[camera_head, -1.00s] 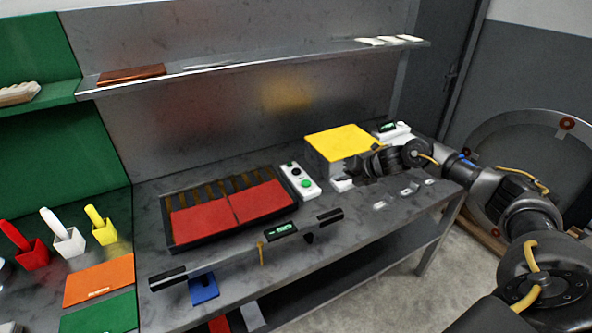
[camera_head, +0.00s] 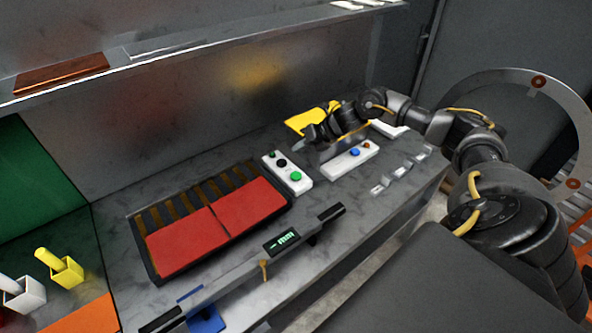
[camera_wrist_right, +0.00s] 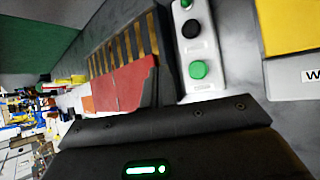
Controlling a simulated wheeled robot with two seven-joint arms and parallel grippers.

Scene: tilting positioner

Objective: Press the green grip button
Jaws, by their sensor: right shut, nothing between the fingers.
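The white button panel (camera_head: 276,162) stands on the bench just right of the red-padded tray. Its large green button (camera_head: 296,176) is at the near end, with a black button (camera_head: 282,163) and a small green one behind it. In the wrist view the green button (camera_wrist_right: 199,69) is unobstructed, above the dark gripper body. My right gripper (camera_head: 312,137) is shut and empty, above and behind the panel, to the right of the green button and apart from it. Its fingertips are hard to make out. My left gripper is not in view.
A yellow-topped box (camera_head: 305,121) stands behind the right gripper. A white box with a blue button (camera_head: 350,160) is right of the panel. The tray (camera_head: 155,272) lies left. A long bar with a green readout (camera_head: 283,241) runs along the front edge.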

